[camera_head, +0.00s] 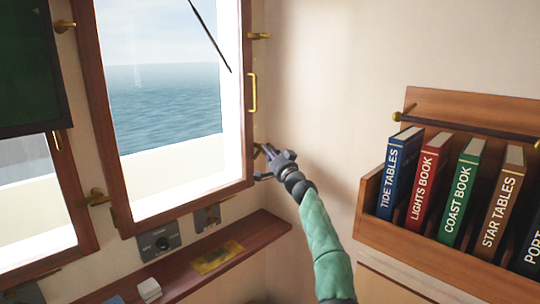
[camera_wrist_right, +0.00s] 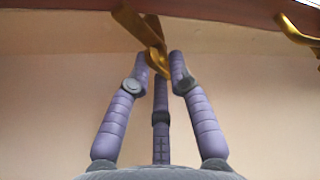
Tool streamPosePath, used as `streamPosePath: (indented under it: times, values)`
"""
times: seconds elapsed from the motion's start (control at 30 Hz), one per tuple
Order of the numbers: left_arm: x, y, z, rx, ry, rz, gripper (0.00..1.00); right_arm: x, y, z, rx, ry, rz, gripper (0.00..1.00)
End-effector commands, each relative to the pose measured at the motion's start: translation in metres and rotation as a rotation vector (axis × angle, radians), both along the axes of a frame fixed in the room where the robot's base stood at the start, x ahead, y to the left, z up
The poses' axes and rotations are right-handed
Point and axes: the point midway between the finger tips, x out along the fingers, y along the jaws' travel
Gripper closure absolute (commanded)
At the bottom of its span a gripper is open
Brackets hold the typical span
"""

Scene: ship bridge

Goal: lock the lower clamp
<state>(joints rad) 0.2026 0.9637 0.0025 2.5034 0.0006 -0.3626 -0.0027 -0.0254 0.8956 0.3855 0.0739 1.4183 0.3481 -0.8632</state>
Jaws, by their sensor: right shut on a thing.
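The lower clamp (camera_head: 257,149) is a small brass piece at the lower right of the wooden window frame (camera_head: 247,130). My right gripper (camera_head: 266,162) is at it, its arm coming up from below. In the right wrist view the brass clamp (camera_wrist_right: 145,30) hangs at a slant from the reddish wood, and its lower end is between my purple fingertips (camera_wrist_right: 160,64). The gripper is shut on that end, and the fingers hide part of it. My left gripper is in neither view.
An upper brass clamp (camera_head: 259,36) and a brass handle (camera_head: 252,92) are higher on the frame's right side. A wooden ledge (camera_head: 235,238) runs below the window. A rack (camera_head: 440,255) of several books stands right of my forearm, with bare wall between.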

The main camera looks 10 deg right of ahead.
Motion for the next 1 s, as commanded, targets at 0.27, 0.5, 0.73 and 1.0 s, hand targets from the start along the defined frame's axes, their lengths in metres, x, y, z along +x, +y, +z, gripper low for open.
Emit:
streamPosePath:
  times: [0.27, 0.5, 0.73, 1.0]
  values:
    - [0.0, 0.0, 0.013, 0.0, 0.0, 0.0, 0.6, -0.005, -0.004, 0.021, 0.221, 0.125, -0.008, 1.0]
    - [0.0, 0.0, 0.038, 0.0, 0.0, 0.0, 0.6, -0.004, -0.006, 0.024, 0.403, 0.243, -0.009, 1.0]
    - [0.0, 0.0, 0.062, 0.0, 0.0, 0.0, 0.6, -0.004, -0.007, 0.024, 0.542, 0.334, -0.009, 1.0]
    - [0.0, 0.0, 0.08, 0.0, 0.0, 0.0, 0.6, -0.003, -0.008, 0.022, 0.638, 0.396, -0.01, 1.0]
